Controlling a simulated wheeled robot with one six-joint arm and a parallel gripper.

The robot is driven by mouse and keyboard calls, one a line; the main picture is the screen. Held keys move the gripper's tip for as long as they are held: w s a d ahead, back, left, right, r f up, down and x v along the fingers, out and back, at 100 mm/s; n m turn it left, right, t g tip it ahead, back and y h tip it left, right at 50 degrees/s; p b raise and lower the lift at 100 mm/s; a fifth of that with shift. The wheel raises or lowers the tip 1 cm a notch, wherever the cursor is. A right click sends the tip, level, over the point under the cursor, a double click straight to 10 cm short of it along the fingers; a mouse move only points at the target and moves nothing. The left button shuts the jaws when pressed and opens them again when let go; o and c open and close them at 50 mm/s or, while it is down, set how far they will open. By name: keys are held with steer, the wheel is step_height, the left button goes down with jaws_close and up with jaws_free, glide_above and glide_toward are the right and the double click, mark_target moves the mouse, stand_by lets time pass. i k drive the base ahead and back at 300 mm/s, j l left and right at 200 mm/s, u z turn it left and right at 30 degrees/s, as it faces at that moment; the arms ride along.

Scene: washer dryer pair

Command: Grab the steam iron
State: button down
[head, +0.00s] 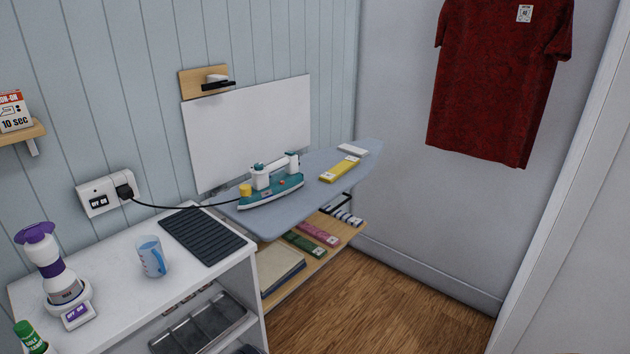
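The steam iron (271,188) is teal and white with a yellow part at its rear left end. It sits on the near left part of the blue-grey ironing board (318,198). A black cord runs left from it to a plug in the white wall socket (108,194). My gripper is not in the head view, so its state and its place relative to the iron do not show.
Left of the board is a white cabinet (112,248) with a dark ribbed mat (203,235), a blue cup (152,257) and a purple-and-white appliance (56,274). A yellow folded item (340,169) lies farther along the board. The wooden floor (385,300) at right is clear.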

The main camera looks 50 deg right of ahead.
mark_target(265, 190)
steer(key=z, duration=1.2)
steer(key=i+l+u, duration=0.3)
steer(key=i+l, duration=0.3)
steer(key=i+l+u, duration=0.35)
steer(key=i+l, duration=0.2)
steer(key=l, duration=0.15)
